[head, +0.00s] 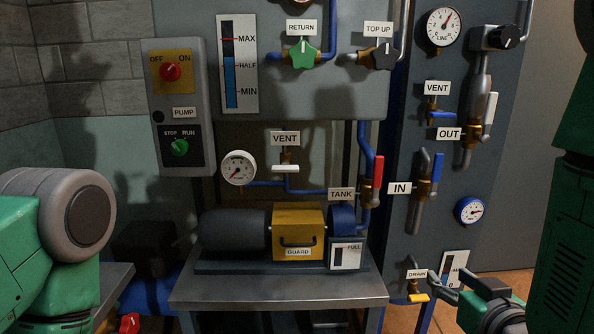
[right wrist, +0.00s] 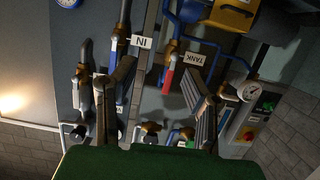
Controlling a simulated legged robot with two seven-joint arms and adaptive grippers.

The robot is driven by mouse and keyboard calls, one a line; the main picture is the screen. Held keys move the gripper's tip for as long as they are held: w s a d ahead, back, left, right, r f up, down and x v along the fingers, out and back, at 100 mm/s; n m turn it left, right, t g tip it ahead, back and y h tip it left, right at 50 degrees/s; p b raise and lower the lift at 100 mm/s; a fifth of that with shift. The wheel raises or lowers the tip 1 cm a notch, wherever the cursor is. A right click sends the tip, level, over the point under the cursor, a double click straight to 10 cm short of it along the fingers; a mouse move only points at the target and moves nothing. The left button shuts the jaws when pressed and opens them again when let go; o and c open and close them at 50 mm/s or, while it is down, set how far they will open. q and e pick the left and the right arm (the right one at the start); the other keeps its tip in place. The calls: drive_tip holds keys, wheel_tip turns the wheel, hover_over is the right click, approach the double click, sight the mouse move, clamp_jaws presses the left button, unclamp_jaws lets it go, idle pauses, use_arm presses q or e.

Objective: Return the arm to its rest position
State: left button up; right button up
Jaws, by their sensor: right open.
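My right gripper (head: 486,298) is low at the right edge of the head view, in front of the wall panel near the drain valve (head: 417,297).
A steel bench (head: 280,290) carries the pump with its yellow guard (head: 298,222). The pump switch box (head: 181,105) is on the wall. The IN valve's blue handle (head: 437,167) and the tank valve's red handle (head: 378,172) stick out from the pipes.

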drive_tip(key=s+d+f+g, duration=0.1)
drive_tip(key=s+f+g, duration=0.35)
drive_tip(key=f, duration=0.45)
drive_tip(key=s+f+g, duration=0.3)
drive_tip(key=s+f, duration=0.3)
drive_tip(key=f, duration=0.4)
drive_tip(key=s+f+g, duration=0.3)
drive_tip(key=s+f, duration=0.2)
drive_tip(key=s, duration=0.4)
drive_tip(key=s+d+f+g, duration=0.1)
drive_tip(key=s+f+g, duration=0.3)
drive_tip(key=s+f, duration=0.2)
drive_tip(key=s, duration=0.2)
drive_tip(key=shift+s, duration=0.35)
